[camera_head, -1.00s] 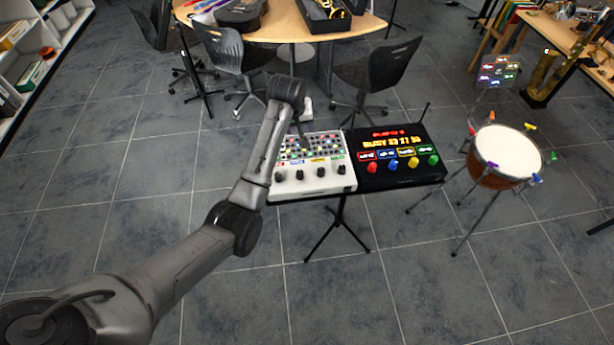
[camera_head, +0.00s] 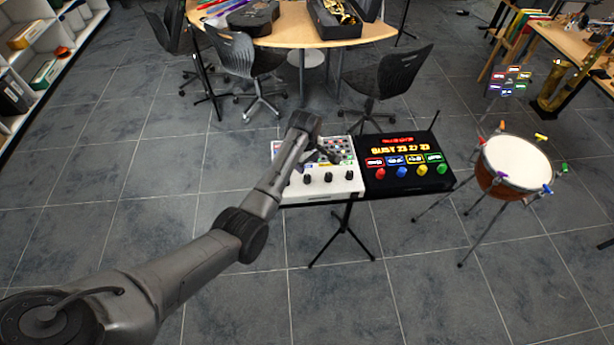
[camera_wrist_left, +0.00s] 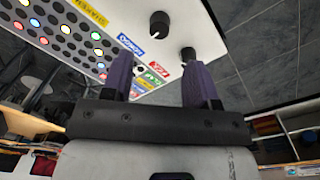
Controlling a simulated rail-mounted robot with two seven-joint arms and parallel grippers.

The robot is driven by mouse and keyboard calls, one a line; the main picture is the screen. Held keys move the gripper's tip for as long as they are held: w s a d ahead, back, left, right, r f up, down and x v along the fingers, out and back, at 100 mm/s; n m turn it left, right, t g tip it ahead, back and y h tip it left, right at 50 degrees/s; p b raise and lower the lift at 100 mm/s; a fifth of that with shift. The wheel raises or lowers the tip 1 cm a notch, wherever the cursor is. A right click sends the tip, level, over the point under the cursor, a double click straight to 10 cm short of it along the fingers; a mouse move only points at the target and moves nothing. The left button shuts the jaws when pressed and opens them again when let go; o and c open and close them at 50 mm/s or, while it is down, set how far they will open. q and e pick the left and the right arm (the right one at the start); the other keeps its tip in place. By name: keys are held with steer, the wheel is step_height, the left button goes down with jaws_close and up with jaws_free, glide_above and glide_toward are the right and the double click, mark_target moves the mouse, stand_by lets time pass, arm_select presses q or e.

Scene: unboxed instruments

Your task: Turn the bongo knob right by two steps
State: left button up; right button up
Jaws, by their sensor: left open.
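The white control panel (camera_head: 335,187) stands on a stand in the head view, with a row of black knobs (camera_head: 328,178) along its front edge. In the left wrist view, one black knob with a white pointer mark (camera_wrist_left: 160,24) sits near a blue label (camera_wrist_left: 130,44). A second knob (camera_wrist_left: 188,53) shows just beyond one fingertip. The labels are too small and tilted to tell surely which knob is the bongo one. My left gripper (camera_head: 330,154) is over the panel; its purple fingers (camera_wrist_left: 157,66) are apart and hold nothing. Contact with the panel cannot be told.
A black display box (camera_head: 408,163) with coloured knobs adjoins the panel on the right. A drum (camera_head: 514,165) on legs stands farther right. A round table (camera_head: 290,35) and chairs are behind. The floor in front is clear.

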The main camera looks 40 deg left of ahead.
mark_target(307, 176)
arm_select(q)
step_height(307, 176, down, 8)
steer(key=shift+w+r+b, duration=0.1)
steer(key=shift+b, duration=0.6)
steer(key=shift+c, duration=0.3)
steer(key=shift+c, duration=0.8)
steer(key=c, duration=0.7)
steer(key=shift+r+m+p, duration=0.2)
steer(key=shift+m+p, duration=0.9)
steer(key=shift+p, duration=0.05)
steer(key=m+p, duration=0.1)
steer(key=m, duration=0.1)
steer(key=shift+m+p, duration=0.3)
steer(key=m+p, duration=0.1)
steer(key=m, duration=0.2)
steer(key=shift+f, duration=0.15)
steer(key=shift+f+m, duration=0.1)
steer(key=shift+m, duration=1.8)
